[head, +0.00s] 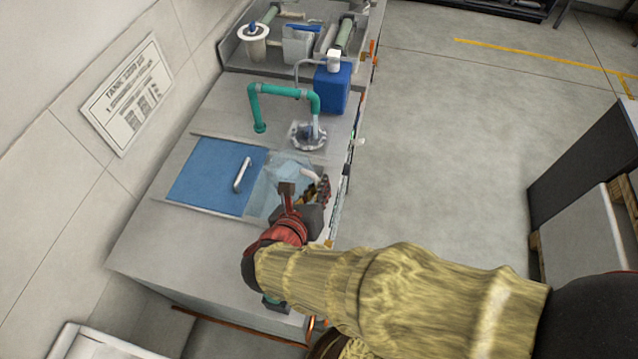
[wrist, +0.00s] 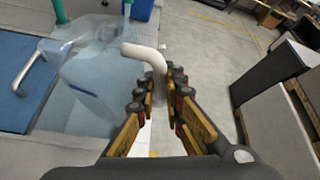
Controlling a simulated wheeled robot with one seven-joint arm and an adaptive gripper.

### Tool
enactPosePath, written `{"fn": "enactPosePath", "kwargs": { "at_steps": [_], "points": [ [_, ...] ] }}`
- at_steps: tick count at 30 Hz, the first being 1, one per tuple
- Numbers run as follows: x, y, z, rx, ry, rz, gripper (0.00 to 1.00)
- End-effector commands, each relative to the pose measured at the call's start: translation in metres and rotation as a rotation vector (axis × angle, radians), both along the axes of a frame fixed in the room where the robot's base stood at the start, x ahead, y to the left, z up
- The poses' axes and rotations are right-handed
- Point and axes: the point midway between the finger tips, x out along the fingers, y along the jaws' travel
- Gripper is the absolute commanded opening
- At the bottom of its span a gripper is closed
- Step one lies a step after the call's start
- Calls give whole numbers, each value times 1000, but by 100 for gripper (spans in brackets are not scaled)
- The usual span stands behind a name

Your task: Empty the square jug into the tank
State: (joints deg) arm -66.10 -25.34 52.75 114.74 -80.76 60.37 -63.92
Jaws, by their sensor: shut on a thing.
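The square jug (head: 292,170) is clear, with a pale handle (wrist: 150,58). My gripper (head: 308,190) is shut on this handle, and the fingers (wrist: 160,85) sit on both sides of it in the wrist view. The jug body (wrist: 92,75) is to the left of the fingers there. The tank (head: 262,198) is set in the bench top, with a blue lid (head: 212,175) slid over its left part. In the head view the jug overlaps the open right part. I cannot tell the jug's exact tilt or how much it holds.
A teal pipe (head: 285,90) arches over the bench behind the tank. A round metal fitting (head: 308,136) and a blue container (head: 333,90) stand near it. A tray with several items (head: 290,45) is at the back. The floor (head: 450,130) to the right is clear.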

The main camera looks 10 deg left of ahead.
Motion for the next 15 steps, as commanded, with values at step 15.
{"fn": "enactPosePath", "kwargs": {
  "at_steps": [15],
  "points": [
    [0,-1,11,-79,37,-1,0]
  ]
}}
